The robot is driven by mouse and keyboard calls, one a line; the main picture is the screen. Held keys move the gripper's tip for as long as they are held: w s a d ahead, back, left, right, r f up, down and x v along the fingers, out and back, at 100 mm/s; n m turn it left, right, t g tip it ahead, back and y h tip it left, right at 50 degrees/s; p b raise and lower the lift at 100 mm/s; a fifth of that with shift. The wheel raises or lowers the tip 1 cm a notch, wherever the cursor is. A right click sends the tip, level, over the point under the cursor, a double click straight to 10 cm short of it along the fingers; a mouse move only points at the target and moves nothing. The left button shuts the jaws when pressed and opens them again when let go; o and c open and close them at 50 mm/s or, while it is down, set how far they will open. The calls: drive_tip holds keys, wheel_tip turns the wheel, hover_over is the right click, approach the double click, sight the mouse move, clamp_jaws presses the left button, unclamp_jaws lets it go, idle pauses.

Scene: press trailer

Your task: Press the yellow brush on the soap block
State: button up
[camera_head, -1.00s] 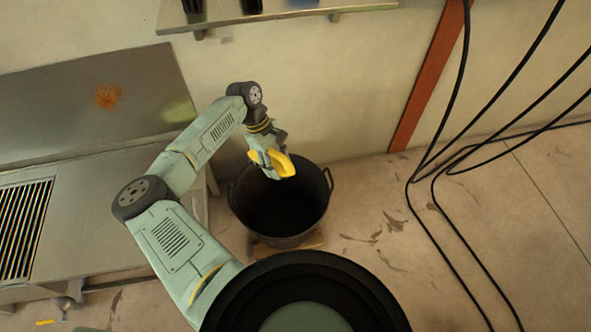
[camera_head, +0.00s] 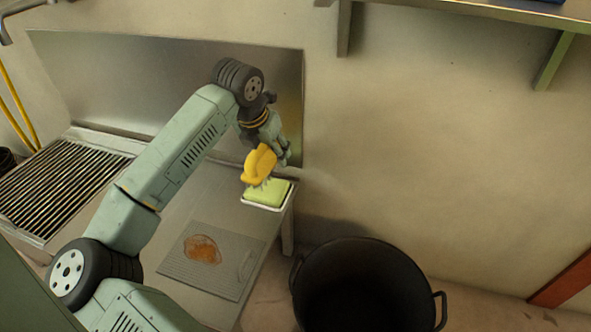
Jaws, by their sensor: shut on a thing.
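The yellow brush (camera_head: 259,165) is held in my gripper (camera_head: 268,150), which is shut on it. Its bristles point down. The soap block (camera_head: 267,192) is pale green and sits in a white dish at the right end of the metal counter (camera_head: 205,208). The brush is just above the back left part of the soap in the picture. I cannot tell whether the bristles touch it. The gripper's fingertips are partly hidden by the brush.
A grey ribbed board (camera_head: 212,262) with an orange-brown stain lies in front of the soap. A slatted metal grate (camera_head: 62,188) is at the left. A large black tub (camera_head: 362,246) stands right of the counter. A shelf (camera_head: 470,14) is at upper right.

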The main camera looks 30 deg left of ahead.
drive_tip(key=shift+w+a+r+n, duration=0.1)
drive_tip(key=shift+a+n, duration=0.3)
drive_tip(key=shift+n, duration=0.1)
drive_tip(key=b, duration=0.4)
hover_over(270, 182)
drive_tip(key=shift+f, duration=2.85)
drive_tip(key=shift+f+b, duration=0.45)
drive_tip(key=shift+f, duration=0.15)
drive_tip(key=shift+r, duration=0.1)
drive_tip(key=shift+r+p, duration=1.9)
drive_tip(key=shift+r, duration=1.55)
